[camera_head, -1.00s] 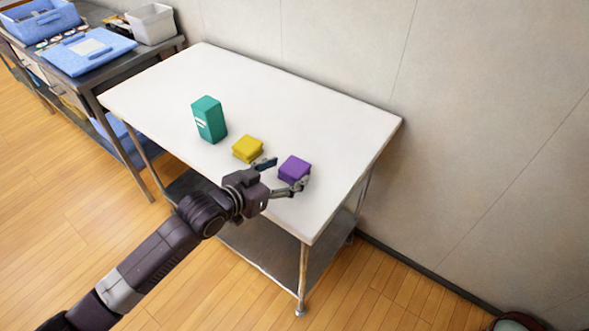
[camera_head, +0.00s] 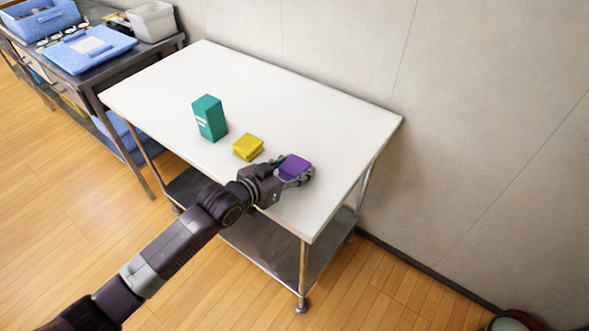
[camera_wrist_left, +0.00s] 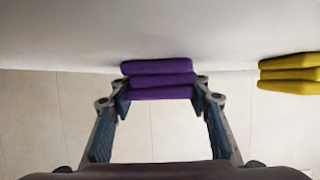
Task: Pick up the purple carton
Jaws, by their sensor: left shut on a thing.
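The purple carton (camera_head: 294,166) is on the white table near its front right part, between the fingers of my left gripper (camera_head: 296,172). In the left wrist view the carton (camera_wrist_left: 158,78) shows as a stack of purple layers against the white surface. The fingers of my left gripper (camera_wrist_left: 160,95) lie at its two sides, shut on it. I cannot tell whether the carton is lifted off the table. My right gripper is not in view.
A yellow carton (camera_head: 248,147) sits just left of the purple one and also shows in the left wrist view (camera_wrist_left: 290,74). A tall teal carton (camera_head: 210,118) stands further left. The back of the white table (camera_head: 290,90) is clear, and a wall (camera_head: 480,120) stands behind it.

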